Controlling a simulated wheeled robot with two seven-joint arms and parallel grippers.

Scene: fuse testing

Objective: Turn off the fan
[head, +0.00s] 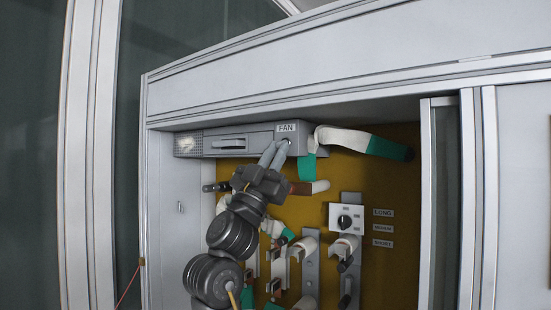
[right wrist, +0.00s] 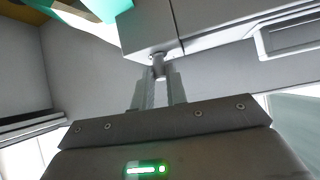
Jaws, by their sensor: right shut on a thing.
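The fan (head: 240,142) is a long grey box with a white "FAN" label, mounted at the top of the open cabinet. Its underside (right wrist: 225,65) fills the upper part of the right wrist view. A small round metal knob (right wrist: 158,62) sticks out of the fan near the label end. My right gripper (head: 276,153) reaches up to the fan just below the label. In the right wrist view its two fingers (right wrist: 159,88) are shut on the knob at their tips. The fingers hide the knob in the head view. My left gripper is not in view.
A white and green tube (head: 345,140) runs right from beside the fan. Below are a dial box (head: 346,218) with labels and several fuse holders on a yellow back panel (head: 385,270). The cabinet's frame (head: 467,190) bounds the opening on the right.

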